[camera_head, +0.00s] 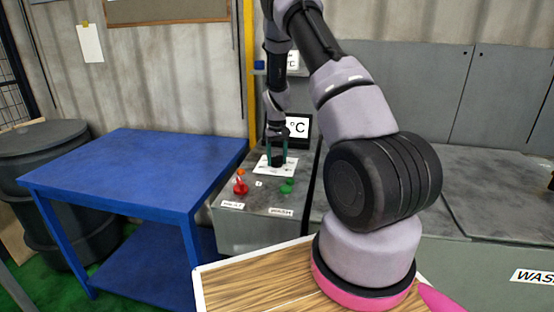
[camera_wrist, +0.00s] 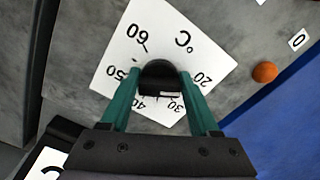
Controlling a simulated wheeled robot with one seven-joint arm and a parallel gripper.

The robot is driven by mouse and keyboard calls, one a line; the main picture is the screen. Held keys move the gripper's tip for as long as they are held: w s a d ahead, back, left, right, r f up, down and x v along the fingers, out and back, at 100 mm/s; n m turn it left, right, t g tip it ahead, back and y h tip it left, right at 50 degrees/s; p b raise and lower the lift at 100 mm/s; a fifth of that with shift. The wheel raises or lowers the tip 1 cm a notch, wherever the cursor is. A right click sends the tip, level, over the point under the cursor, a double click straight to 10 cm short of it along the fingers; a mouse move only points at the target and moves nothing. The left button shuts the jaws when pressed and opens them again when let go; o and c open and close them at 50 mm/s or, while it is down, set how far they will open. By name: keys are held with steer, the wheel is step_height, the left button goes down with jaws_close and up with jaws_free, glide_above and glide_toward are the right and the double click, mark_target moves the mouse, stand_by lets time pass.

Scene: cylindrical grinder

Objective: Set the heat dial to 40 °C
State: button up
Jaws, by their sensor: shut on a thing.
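The heat dial is a black knob (camera_wrist: 160,76) on a white scale card (camera_wrist: 112,62) marked 20, 30, 40, 50, 60 and °C. My gripper (camera_wrist: 160,80) has its teal fingers on both sides of the knob and is shut on it. In the head view my gripper (camera_head: 277,152) points down at the card (camera_head: 262,166) on the grey control panel. A small pale mark shows at the knob's lower edge, near the 30 and 40, but the exact setting is unclear.
An orange button (camera_wrist: 265,72) lies beside the card. A blue table (camera_head: 130,170) stands left of the panel, its top clear.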

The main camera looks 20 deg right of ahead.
steer(key=shift+m, duration=0.3)
steer(key=m, duration=0.5)
steer(key=shift+a, duration=0.15)
steer(key=m, duration=0.6)
steer(key=shift+w+a+m, duration=0.15)
steer(key=shift+w+m, duration=0.05)
steer(key=shift+m, duration=0.1)
steer(key=m, duration=0.5)
steer(key=shift+w, duration=0.15)
steer(key=m, duration=0.6)
steer(key=shift+w+m, duration=0.15)
steer(key=shift+m, duration=0.15)
steer(key=o, duration=1.3)
